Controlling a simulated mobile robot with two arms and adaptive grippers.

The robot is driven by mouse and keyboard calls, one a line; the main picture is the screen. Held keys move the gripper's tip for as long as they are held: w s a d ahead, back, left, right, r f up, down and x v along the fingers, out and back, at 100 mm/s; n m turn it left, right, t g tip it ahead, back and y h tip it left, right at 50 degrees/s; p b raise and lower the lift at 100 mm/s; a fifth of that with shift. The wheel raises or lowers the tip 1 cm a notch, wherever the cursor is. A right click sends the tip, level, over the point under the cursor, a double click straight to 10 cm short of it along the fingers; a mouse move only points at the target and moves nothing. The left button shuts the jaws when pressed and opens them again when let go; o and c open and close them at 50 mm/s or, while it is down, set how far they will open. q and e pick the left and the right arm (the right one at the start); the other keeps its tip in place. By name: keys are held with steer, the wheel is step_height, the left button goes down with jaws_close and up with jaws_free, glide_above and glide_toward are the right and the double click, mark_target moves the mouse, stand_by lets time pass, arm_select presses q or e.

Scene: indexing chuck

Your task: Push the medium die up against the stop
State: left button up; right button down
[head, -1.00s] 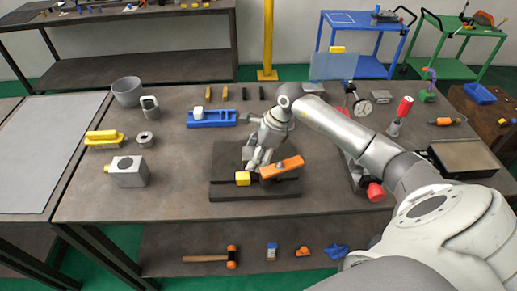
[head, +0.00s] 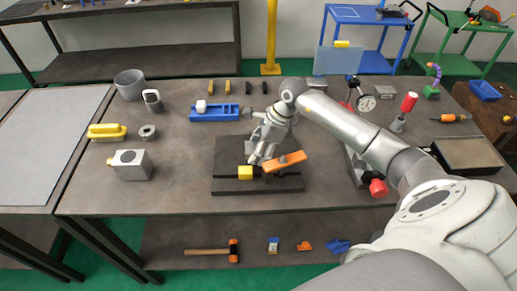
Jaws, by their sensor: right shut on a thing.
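A dark fixture plate (head: 230,158) lies in the middle of the bench, with a raised dark rail along its front. A yellow block (head: 246,173) sits at the rail, left of an orange bar (head: 285,162) that lies at a slant over the rail. My right gripper (head: 257,158) reaches down just behind the yellow block and beside the orange bar's left end. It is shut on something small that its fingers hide. I cannot tell which piece is the medium die or the stop. My left gripper is not in view.
A blue holder (head: 215,114) with a white piece stands behind and left. Several small yellow and black pieces stand at the back. A dial gauge (head: 366,103) stands at right.

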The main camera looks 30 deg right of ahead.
steer(key=shift+s+a, duration=0.35)
steer(key=shift+s, duration=0.3)
steer(key=shift+a, duration=0.1)
steer(key=shift+s+a+f, duration=0.15)
steer(key=shift+s+f, duration=0.05)
steer(key=shift+s, duration=0.1)
steer(key=c, duration=0.8)
jaws_free()
steer(key=shift+o, duration=1.1)
steer(key=shift+a, duration=0.1)
steer(key=shift+r, duration=0.2)
